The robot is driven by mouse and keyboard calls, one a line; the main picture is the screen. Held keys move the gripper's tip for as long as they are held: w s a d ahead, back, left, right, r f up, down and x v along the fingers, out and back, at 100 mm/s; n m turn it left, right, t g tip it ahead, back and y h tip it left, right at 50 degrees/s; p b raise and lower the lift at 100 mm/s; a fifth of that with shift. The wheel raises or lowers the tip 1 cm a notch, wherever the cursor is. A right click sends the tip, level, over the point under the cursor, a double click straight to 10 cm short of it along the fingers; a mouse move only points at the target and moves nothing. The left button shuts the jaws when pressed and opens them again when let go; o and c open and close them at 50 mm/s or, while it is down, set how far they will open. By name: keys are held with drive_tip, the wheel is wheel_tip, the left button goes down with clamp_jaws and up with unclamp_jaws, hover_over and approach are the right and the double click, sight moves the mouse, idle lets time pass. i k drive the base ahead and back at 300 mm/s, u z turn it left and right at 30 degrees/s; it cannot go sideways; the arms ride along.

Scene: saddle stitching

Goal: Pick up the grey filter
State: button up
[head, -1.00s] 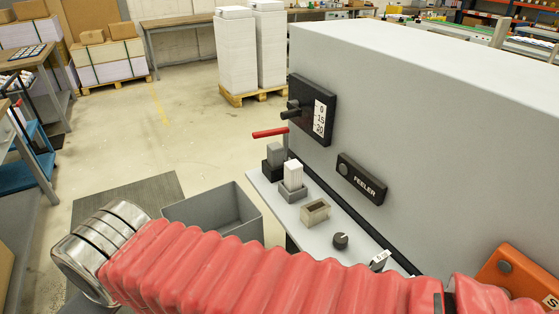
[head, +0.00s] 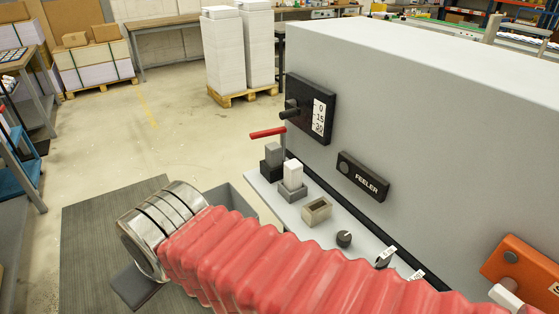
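A small grey block (head: 274,152), which looks like the grey filter, stands upright in a black holder (head: 271,170) at the far end of the machine's ledge. A white block (head: 293,172) stands beside it in a grey holder (head: 290,194). A beige holder (head: 317,211) nearer to me is open and looks empty. My arm, in a red ribbed sleeve with metal rings at its end, crosses the lower picture in front of the ledge. My gripper's fingers do not show, so I cannot see whether they hold anything.
The large grey machine (head: 420,110) fills the right, with a red lever (head: 267,133) above the blocks and a black knob (head: 344,239) on the ledge. A grey bin (head: 222,194) is partly hidden behind my arm. A dark mat (head: 90,235) lies on open floor.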

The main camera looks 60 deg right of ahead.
sight(274, 151)
drive_tip(key=u, duration=0.05)
drive_tip(key=i, duration=1)
drive_tip(key=z, duration=0.05)
